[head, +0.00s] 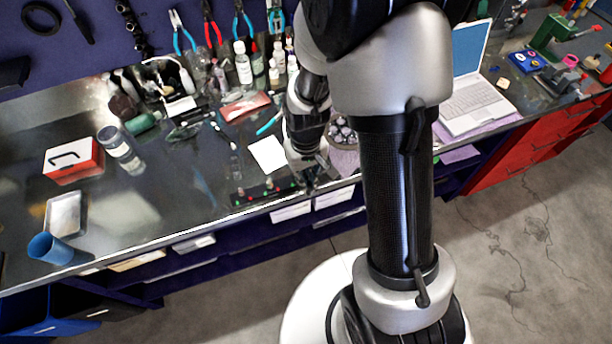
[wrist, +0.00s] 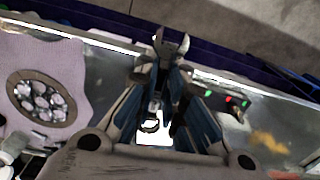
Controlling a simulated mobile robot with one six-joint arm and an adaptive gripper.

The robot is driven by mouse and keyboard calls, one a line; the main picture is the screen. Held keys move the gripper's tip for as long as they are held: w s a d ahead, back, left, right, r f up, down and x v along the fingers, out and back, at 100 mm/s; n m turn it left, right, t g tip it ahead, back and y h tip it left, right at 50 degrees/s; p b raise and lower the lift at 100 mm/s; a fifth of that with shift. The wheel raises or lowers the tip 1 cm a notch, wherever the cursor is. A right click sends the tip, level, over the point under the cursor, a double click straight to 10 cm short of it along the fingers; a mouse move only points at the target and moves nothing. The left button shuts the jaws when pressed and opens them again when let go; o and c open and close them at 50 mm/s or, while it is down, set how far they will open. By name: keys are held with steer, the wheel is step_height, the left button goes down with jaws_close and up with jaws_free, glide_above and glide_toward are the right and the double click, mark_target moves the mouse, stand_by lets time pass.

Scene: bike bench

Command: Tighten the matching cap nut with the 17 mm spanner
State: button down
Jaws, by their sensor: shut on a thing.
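My gripper (wrist: 165,85) is shut on a metal spanner (wrist: 172,45). In the wrist view the spanner's open-ended jaw sticks out beyond the fingertips, pointing away from the camera; its size mark cannot be read. In the head view my gripper (head: 308,182) is low over the bench's front edge, and the spanner cannot be made out there. A dark strip with small red and green spots (head: 262,192) lies just left of my gripper; it shows at right in the wrist view (wrist: 236,101). The cap nuts are too small to tell apart.
A white sheet (head: 268,155) lies behind the strip. A round dish of parts (wrist: 45,98) sits on a pale cloth beside my gripper. A laptop (head: 470,100) is at right. A red-and-white box (head: 73,160) and blue cup (head: 50,249) are at left.

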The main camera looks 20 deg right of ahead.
steer(key=shift+f+b, duration=1.95)
steer(key=shift+f, duration=0.75)
steer(key=shift+f, duration=0.1)
steer(key=shift+w+a+m, duration=0.1)
steer(key=shift+a+m, duration=0.75)
steer(key=shift+m, duration=0.65)
steer(key=shift+w+a+m, duration=0.15)
steer(key=shift+a+m, duration=0.3)
steer(key=shift+m, duration=0.45)
steer(key=shift+w+a+m, duration=0.15)
steer(key=shift+a+m, duration=0.25)
steer(key=shift+m, duration=0.5)
stand_by(1.1)
steer(key=shift+r, duration=0.45)
steer(key=shift+r+p, duration=0.45)
